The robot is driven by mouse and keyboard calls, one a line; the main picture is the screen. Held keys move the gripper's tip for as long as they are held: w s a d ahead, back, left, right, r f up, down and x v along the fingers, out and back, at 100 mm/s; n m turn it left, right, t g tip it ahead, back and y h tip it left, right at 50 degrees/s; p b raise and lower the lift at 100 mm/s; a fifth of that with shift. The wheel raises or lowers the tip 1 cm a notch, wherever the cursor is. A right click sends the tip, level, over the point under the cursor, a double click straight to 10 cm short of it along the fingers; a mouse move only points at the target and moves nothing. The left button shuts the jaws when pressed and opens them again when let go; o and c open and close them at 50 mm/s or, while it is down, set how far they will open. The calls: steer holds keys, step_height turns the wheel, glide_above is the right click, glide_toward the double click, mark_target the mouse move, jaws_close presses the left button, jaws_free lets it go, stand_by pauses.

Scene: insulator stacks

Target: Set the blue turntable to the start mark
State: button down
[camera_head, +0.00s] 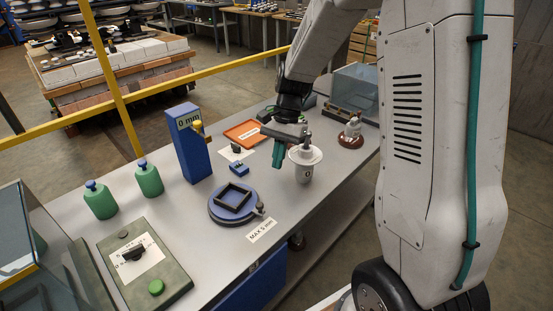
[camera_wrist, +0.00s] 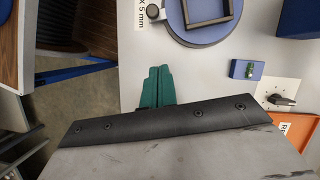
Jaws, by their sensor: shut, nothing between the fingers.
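The blue turntable (camera_head: 218,212) is a round disc on the grey bench, with a black square frame (camera_head: 233,201) on top. A small grey knob or clamp (camera_head: 259,208) sits at its right edge. In the wrist view, part of the turntable (camera_wrist: 174,22) shows at the top edge, with the frame (camera_wrist: 207,14) on it. I cannot make out a start mark. My gripper (camera_head: 277,168) has teal fingers, shut and empty, right of and apart from the turntable. The fingers (camera_wrist: 160,70) also show in the wrist view.
A white insulator (camera_head: 304,171) stands close beside my gripper. A blue column reading "0 mm" (camera_head: 190,148), a small blue block (camera_head: 238,168), an orange tray (camera_head: 236,137) and green bottles (camera_head: 149,180) stand around. A "MAX 5 mm" label (camera_head: 262,230) lies near the front edge.

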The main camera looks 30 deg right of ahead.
mark_target(262, 204)
steer(key=x, duration=0.7)
steer(key=shift+s+a+f, duration=0.1)
steer(key=shift+s+a, duration=0.05)
steer(key=shift+s+a+r, duration=0.1)
steer(key=shift+s+a, duration=0.2)
steer(key=shift+a, duration=0.25)
steer(key=shift+s+a+r, duration=0.1)
steer(key=shift+s+a, duration=0.25)
steer(key=shift+a, duration=0.2)
steer(key=shift+s+a, duration=0.3)
steer(key=shift+a, duration=0.15)
steer(key=shift+s+a+m, duration=0.3)
steer(key=shift+s+m, duration=0.1)
steer(key=shift+m, duration=0.1)
steer(key=shift+s+a, duration=0.55)
steer(key=shift+a, duration=0.1)
steer(key=shift+d+m+t, duration=0.1)
steer(key=shift+m+t, duration=0.2)
